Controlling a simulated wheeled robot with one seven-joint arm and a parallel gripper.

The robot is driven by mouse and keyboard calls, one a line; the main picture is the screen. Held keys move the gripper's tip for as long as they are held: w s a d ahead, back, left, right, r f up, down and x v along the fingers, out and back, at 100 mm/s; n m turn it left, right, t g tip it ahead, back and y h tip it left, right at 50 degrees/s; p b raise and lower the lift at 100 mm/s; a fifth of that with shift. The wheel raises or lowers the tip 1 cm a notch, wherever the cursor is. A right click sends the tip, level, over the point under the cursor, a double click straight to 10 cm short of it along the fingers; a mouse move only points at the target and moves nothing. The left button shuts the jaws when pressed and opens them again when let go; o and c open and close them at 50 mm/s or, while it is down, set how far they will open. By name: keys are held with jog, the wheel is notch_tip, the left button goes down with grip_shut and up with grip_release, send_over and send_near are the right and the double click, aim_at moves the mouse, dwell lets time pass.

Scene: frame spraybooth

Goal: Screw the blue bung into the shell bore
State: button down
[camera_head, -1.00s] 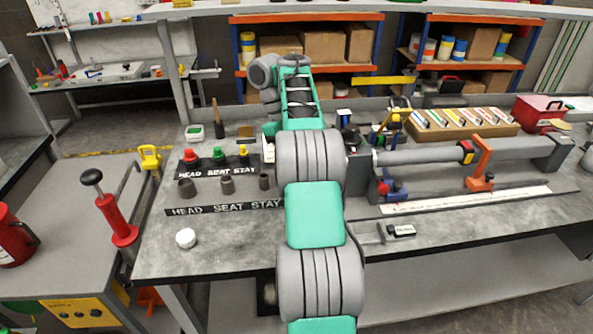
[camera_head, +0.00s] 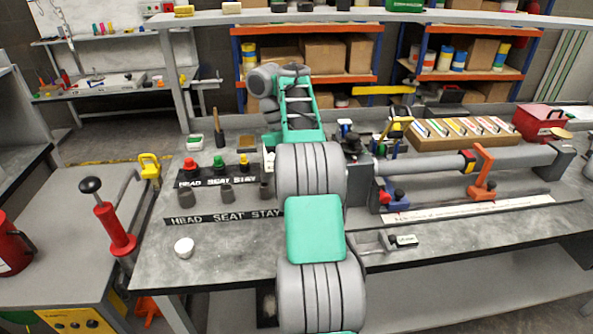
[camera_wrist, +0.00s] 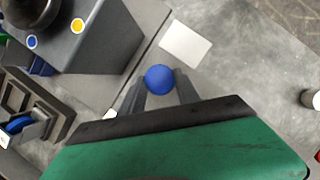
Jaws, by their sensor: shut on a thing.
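The blue bung (camera_wrist: 159,79) shows in the wrist view as a round blue top between the two grey fingers of my gripper (camera_wrist: 160,92). The gripper is shut on it. A grey block (camera_wrist: 85,50) with a yellow dot and a blue dot stands to the left in that view, apart from the bung. A dark rounded part (camera_wrist: 30,10) shows above the block at the corner; I cannot tell if it is the shell, and no bore opening is clear. In the head view my arm hides the gripper and the bung.
In the head view, a long grey tube (camera_head: 430,161) lies along the bench's right, with an orange clamp (camera_head: 481,172). Red, green and yellow bungs (camera_head: 218,162) stand at left behind grey cups.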

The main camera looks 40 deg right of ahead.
jog(key=m+p, duration=0.1)
jog(key=m+y+p, duration=0.1)
jog(key=m, duration=0.1)
jog(key=shift+d+r+p, duration=0.15)
jog(key=shift+r+p, duration=0.05)
jog(key=shift+p, duration=0.2)
jog(key=shift+f+m+y, duration=0.25)
jog(key=shift+m+y, duration=0.05)
jog(key=shift+m, duration=0.3)
jog(key=shift+r+m+p, duration=0.25)
jog(key=shift+m+p, duration=0.35)
jog(key=shift+p, duration=0.4)
jog(key=m+y+p, duration=0.1)
jog(key=m+p, duration=0.1)
jog(key=p, duration=0.2)
jog(key=shift+s+d+m, duration=0.1)
jog(key=shift+m, duration=0.3)
jog(key=shift+f+m+t+y+p, duration=0.2)
jog(key=shift+m+t+y+p, duration=0.1)
jog(key=shift+y+p, duration=0.15)
jog(key=shift+f, duration=0.1)
